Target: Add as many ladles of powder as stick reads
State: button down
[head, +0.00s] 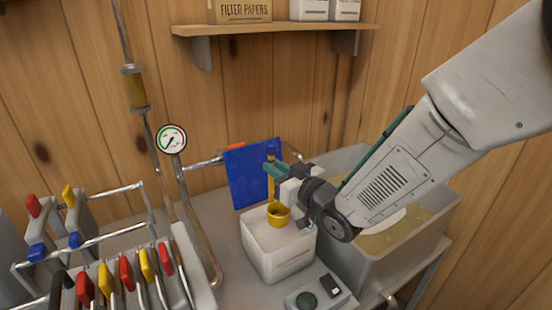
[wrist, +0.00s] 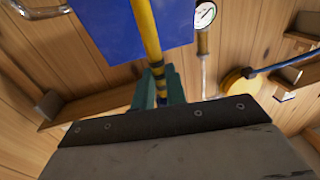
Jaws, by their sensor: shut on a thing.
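My gripper (head: 278,174) is shut on the yellow handle of a ladle (head: 278,214). The handle runs upright and its yellow cup hangs low at the powder tub. The white tub (head: 275,262) holds pale powder; I cannot tell whether the cup touches the powder. In the wrist view, my gripper (wrist: 160,85) closes around the yellow ladle handle (wrist: 145,35), which has dark bands. A pan with yellowish liquid (head: 400,230) stands to the right of the tub, partly hidden by my arm. I see no stick that I can identify for sure.
A blue panel (head: 254,172) stands behind the tub. A dial gauge (head: 173,140) on a pipe is to the left. Several levers with red, yellow and blue grips (head: 127,270) fill the front left. A small box with a green button (head: 307,298) sits in front. A shelf (head: 270,28) is above.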

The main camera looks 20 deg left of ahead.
aim_at(274, 207)
jog(key=shift+f, duration=6.4)
notch_tip(274, 207, up, 16)
